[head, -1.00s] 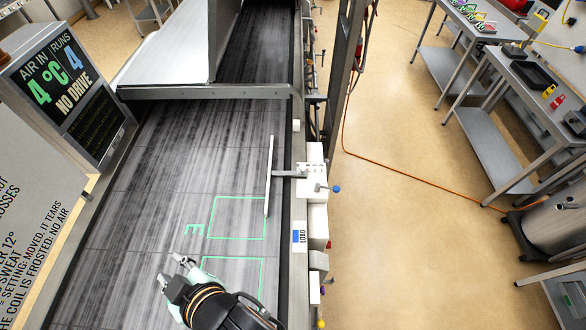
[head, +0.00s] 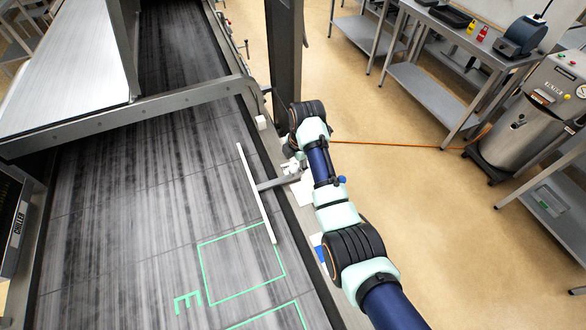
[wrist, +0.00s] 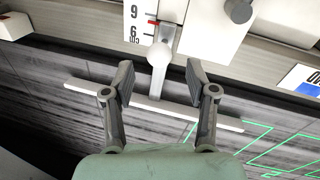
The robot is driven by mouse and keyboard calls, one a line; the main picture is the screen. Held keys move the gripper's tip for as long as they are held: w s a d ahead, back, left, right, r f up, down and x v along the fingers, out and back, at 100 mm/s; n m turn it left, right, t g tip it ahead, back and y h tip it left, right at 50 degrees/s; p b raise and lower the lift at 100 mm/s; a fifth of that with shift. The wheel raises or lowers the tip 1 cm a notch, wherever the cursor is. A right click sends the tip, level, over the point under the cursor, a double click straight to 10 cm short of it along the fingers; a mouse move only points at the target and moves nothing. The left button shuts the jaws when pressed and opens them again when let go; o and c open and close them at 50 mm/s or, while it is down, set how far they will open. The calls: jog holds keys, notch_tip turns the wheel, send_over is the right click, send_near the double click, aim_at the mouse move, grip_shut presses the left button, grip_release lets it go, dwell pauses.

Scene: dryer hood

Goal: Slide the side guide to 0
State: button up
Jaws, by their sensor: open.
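The side guide (head: 256,192) is a thin white bar along the right side of the dark belt. A grey arm (head: 278,183) joins it to the white bracket at the belt's edge. In the wrist view the bar (wrist: 84,88) runs behind my fingers. In the head view my wrist partly hides the bracket.
A grey crossbar (head: 130,128) spans the belt beyond the guide. Green outlined squares (head: 242,262) mark the belt nearer me. A steel post (head: 284,60) stands just beyond my wrist.

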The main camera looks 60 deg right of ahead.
aim_at(294, 166)
jog(key=f, duration=0.3)
jog(key=w+f, duration=0.1)
jog(key=f, duration=0.1)
jog(key=shift+d+b, duration=0.2)
jog(key=shift+b, duration=0.15)
grip_shut()
